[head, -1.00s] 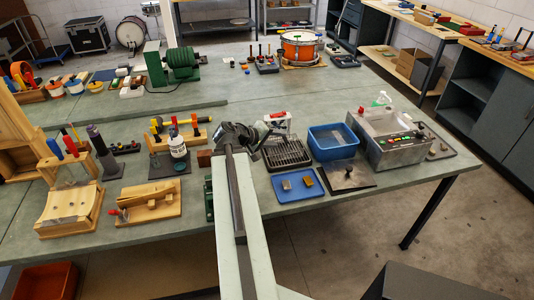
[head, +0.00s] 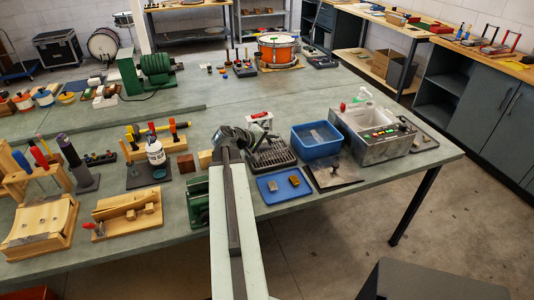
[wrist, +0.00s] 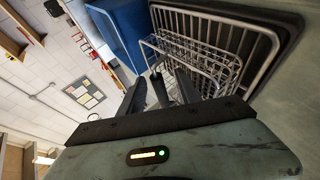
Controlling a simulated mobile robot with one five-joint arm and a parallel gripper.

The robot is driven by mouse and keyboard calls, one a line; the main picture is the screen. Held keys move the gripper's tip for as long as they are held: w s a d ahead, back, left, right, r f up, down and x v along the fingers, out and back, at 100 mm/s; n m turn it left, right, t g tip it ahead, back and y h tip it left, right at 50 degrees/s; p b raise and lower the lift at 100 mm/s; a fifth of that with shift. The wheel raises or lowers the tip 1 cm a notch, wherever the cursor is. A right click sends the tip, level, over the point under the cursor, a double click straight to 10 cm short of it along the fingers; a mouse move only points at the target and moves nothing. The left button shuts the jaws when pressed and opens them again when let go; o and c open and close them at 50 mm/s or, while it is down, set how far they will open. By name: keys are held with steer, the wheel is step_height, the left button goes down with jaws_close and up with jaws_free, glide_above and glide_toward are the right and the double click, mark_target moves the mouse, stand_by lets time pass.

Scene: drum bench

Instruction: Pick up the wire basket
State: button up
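The wire basket (wrist: 215,58) is a metal wire frame sitting in a dark tray. In the wrist view it fills the upper right, in front of my fingers. In the head view the basket (head: 272,154) stands on the bench just right of my gripper (head: 246,140), which partly covers its left side. In the wrist view my gripper (wrist: 160,92) shows dark fingers standing apart, with their tips close to the basket's near wires. I cannot tell whether they touch it. No wire is clearly clamped between the fingers.
A blue tub (head: 316,139) stands right of the basket, with a grey metal unit (head: 378,132) beyond. A blue tray (head: 284,186) with two small blocks lies in front. A white bottle (head: 156,152) and a wooden block (head: 186,163) stand to the left.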

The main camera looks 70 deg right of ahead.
steer(key=shift+c, duration=0.7)
jaws_close()
step_height(320, 180, up, 10)
steer(key=p, duration=1)
steer(key=shift+r, duration=0.1)
